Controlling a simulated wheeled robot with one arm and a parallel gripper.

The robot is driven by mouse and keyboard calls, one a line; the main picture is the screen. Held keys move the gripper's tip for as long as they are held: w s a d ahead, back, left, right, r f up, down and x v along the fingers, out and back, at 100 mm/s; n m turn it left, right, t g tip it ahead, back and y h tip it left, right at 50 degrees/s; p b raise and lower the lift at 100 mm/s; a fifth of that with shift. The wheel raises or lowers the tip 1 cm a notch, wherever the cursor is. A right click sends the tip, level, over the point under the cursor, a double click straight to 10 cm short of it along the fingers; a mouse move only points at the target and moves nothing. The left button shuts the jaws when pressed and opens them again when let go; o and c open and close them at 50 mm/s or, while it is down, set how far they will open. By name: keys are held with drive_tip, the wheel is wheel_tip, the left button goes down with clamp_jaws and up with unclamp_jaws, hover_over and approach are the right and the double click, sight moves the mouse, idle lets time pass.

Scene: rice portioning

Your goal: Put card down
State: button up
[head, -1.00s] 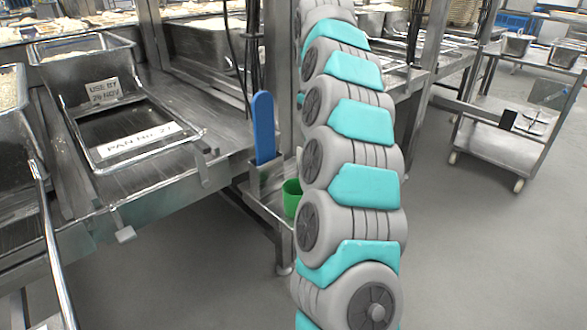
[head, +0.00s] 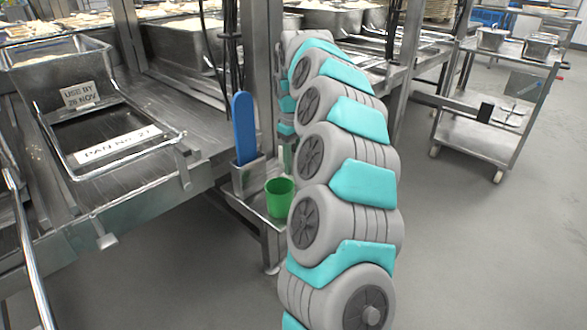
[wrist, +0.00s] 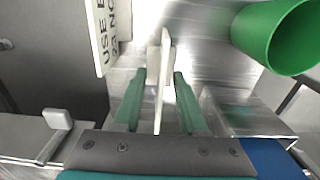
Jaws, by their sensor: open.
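My gripper (wrist: 159,84) is open in the wrist view, its two green fingers apart. A thin pale card (wrist: 161,95) seen nearly edge-on stands between them, with gaps visible on both sides. Its printed face cannot be read. Another white card (wrist: 107,36) marked "USE BY" and "NOV" stands to the upper left of the fingers, over the metal shelf (wrist: 205,60). In the head view the gripper is mostly hidden behind my arm, near the small side shelf (head: 262,226).
A green cup (head: 279,198) stands on the side shelf, right of the fingers in the wrist view (wrist: 275,38). A blue paddle (head: 243,125) stands in a metal holder (head: 248,178). A pan (head: 75,70) bears "USE BY" and a "PAN No. 21" label (head: 118,146). A trolley (head: 480,140) stands right.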

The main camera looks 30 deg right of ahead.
drive_tip(key=shift+f, duration=0.45)
drive_tip(key=shift+f, duration=0.25)
idle(0.4)
clamp_jaws()
idle(0.4)
